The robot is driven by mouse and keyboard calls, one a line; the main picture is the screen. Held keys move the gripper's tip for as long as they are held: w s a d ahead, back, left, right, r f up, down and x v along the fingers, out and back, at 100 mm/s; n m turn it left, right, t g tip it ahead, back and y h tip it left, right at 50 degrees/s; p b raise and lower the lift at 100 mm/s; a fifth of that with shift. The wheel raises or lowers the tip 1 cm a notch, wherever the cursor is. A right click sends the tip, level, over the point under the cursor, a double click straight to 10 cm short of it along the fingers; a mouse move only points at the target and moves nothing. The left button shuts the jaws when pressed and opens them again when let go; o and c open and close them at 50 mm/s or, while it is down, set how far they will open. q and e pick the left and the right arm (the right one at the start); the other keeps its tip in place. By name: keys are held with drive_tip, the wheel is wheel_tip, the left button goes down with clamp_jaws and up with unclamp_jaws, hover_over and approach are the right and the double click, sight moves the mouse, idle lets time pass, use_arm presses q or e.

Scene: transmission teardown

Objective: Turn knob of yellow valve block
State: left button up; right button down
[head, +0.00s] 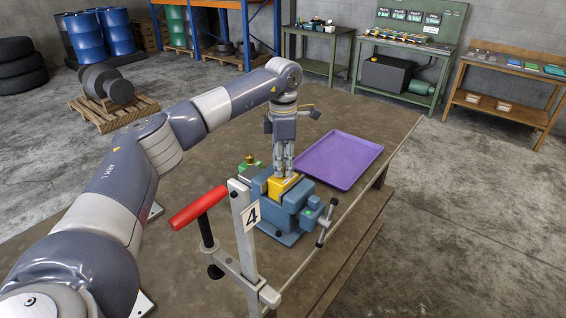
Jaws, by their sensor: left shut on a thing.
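My right gripper is not in view.
A purple tray (369,158) lies to the right of the housing. A green part with a brass-coloured top (250,162) is left of the block. Benches line the back wall.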

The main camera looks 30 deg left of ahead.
use_arm(q)
drive_tip(key=shift+w+r, duration=0.1)
drive_tip(key=shift+r, duration=0.05)
idle(0.3)
drive_tip(key=o, duration=1.1)
wheel_tip(320, 180, up, 12)
drive_tip(key=shift+f, duration=0.1)
